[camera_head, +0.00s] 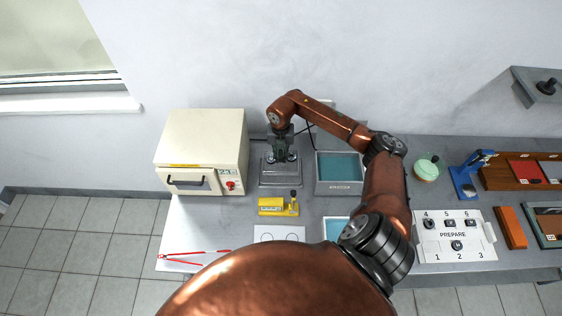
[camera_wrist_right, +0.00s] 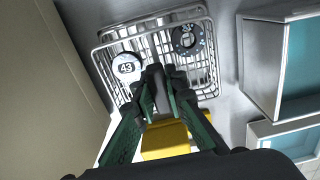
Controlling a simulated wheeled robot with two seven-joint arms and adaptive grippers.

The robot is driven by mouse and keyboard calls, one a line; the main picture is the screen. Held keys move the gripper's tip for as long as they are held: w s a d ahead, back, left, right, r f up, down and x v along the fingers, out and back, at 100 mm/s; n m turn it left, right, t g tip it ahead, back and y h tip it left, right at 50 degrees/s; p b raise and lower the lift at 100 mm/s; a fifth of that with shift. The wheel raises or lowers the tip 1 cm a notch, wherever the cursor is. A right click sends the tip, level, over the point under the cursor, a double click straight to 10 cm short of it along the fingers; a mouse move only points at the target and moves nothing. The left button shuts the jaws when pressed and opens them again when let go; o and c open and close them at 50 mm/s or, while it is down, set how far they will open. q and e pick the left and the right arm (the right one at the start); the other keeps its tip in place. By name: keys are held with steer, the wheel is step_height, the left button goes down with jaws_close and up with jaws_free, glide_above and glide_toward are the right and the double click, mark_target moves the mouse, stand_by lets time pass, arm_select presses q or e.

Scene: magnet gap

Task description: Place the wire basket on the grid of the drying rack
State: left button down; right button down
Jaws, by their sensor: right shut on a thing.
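My right gripper (camera_head: 283,150) points down over the back of the bench, between the cream oven and a grey bin. In the right wrist view its dark fingertips (camera_wrist_right: 160,88) are close together over wirework. They are shut on what appears to be the wire basket (camera_wrist_right: 145,45). A white round tag marked 43 (camera_wrist_right: 127,67) and a black ring-shaped part (camera_wrist_right: 188,39) show at the wirework. The drying rack cannot be clearly told apart from the basket, and the fingers hide the grip point. In the head view the gripper covers part of this grey metal spot (camera_head: 280,177). My left gripper is out of view.
The cream oven (camera_head: 203,140) stands close on the left. A grey bin (camera_head: 340,188) with a teal inside stands close on the right. A yellow block (camera_head: 272,206) lies in front. Red tongs (camera_head: 190,252) lie front left. A white PREPARE panel (camera_head: 455,236) is at right.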

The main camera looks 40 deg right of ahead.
mark_target(281, 161)
step_height(281, 161, down, 3)
steer(key=shift+f+p, duration=0.1)
steer(key=shift+p, duration=0.25)
steer(key=shift+f, duration=0.2)
steer(key=shift+f, duration=0.15)
steer(key=c, duration=2)
jaws_free()
steer(key=shift+o, duration=0.2)
